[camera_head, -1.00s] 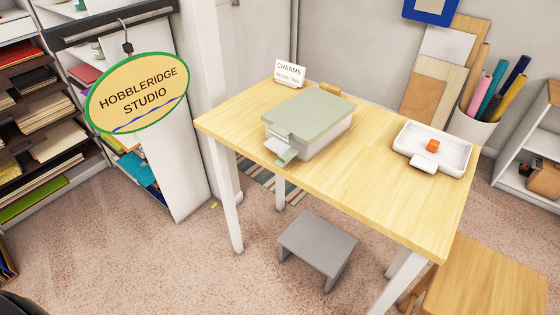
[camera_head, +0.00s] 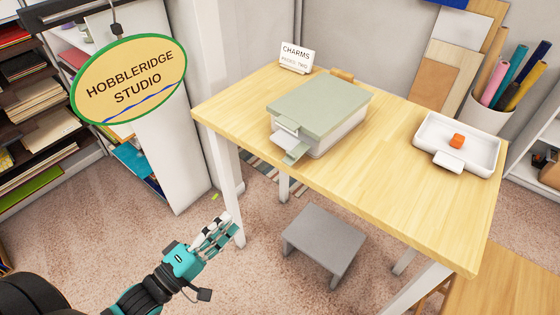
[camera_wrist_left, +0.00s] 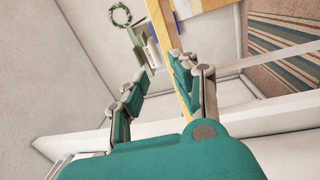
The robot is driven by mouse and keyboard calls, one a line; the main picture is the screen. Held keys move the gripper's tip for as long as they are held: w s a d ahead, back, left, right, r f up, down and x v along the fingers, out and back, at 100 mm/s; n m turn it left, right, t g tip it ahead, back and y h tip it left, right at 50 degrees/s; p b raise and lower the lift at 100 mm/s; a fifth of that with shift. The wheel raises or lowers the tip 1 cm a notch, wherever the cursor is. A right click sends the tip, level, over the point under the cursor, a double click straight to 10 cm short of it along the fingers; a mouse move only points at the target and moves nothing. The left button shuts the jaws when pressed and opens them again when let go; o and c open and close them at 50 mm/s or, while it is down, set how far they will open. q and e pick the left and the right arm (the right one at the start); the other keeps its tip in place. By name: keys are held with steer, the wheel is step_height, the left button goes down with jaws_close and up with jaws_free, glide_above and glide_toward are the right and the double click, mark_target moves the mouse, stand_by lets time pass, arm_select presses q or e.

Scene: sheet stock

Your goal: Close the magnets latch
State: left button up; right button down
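A white box with a sage-green lid (camera_head: 320,103) stands on the wooden table, its lid down. A sage-green latch flap (camera_head: 296,153) hangs tilted outward at its front, apart from the box wall at its lower end. I take this as the magnets latch. My left gripper (camera_head: 222,228) is below and left of the table, well away from the box. In the left wrist view its fingers (camera_wrist_left: 158,72) are spread apart with nothing between them. A small part of the box appears far ahead there, too small to read. My right gripper is not in view.
The wooden table (camera_head: 400,190) also bears a CHARMS sign (camera_head: 297,57) and a white tray (camera_head: 480,165) with an orange block (camera_head: 457,141). A grey stool (camera_head: 325,240) stands below its front edge. A hanging studio sign (camera_head: 130,80) is at left.

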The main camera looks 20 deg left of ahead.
arm_select(q)
step_height(320, 180, up, 2)
steer(key=p, duration=0.2)
glide_toward(296, 152)
steer(key=x, duration=0.4)
steer(key=shift+w+d+f+h, duration=0.25)
steer(key=shift+w+h, duration=0.15)
steer(key=shift+w, duration=0.15)
steer(key=shift+c, duration=0.3)
jaws_close()
